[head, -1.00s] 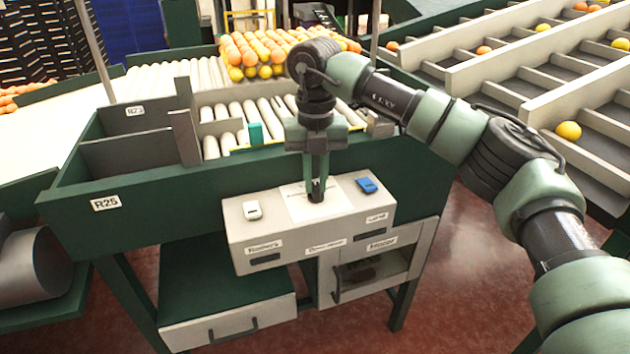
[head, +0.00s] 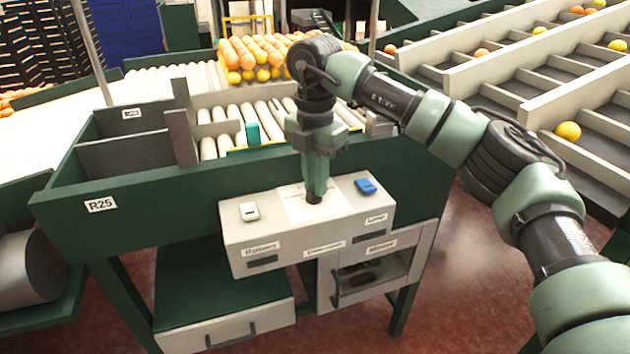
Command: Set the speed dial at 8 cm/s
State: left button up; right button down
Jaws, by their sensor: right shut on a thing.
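The control box (head: 240,236) has a pale top panel. A white plate (head: 328,213) with faint marks lies in the middle of its top. My right gripper (head: 314,197) points straight down over this plate, shut on the small dark speed dial (head: 313,199). The fingers hide most of the dial, and I cannot read its setting. My left gripper is not in view.
A white switch (head: 249,211) and a blue switch (head: 366,186) sit on either side of the plate. Behind the box are a green bench wall (head: 150,187), rollers (head: 206,122) and heaped oranges (head: 262,55). A drawer (head: 225,325) is below.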

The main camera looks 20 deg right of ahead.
jog(key=shift+w+r+m, duration=0.1)
jog(key=shift+r+m, duration=0.15)
jog(key=shift+m, duration=0.05)
jog(key=c, duration=1.6)
grip_release()
jog(key=shift+o, duration=1)
jog(key=shift+f, duration=0.1)
notch_tip(320, 180, up, 8)
jog(key=shift+f+b, duration=0.1)
jog(key=shift+b, duration=0.3)
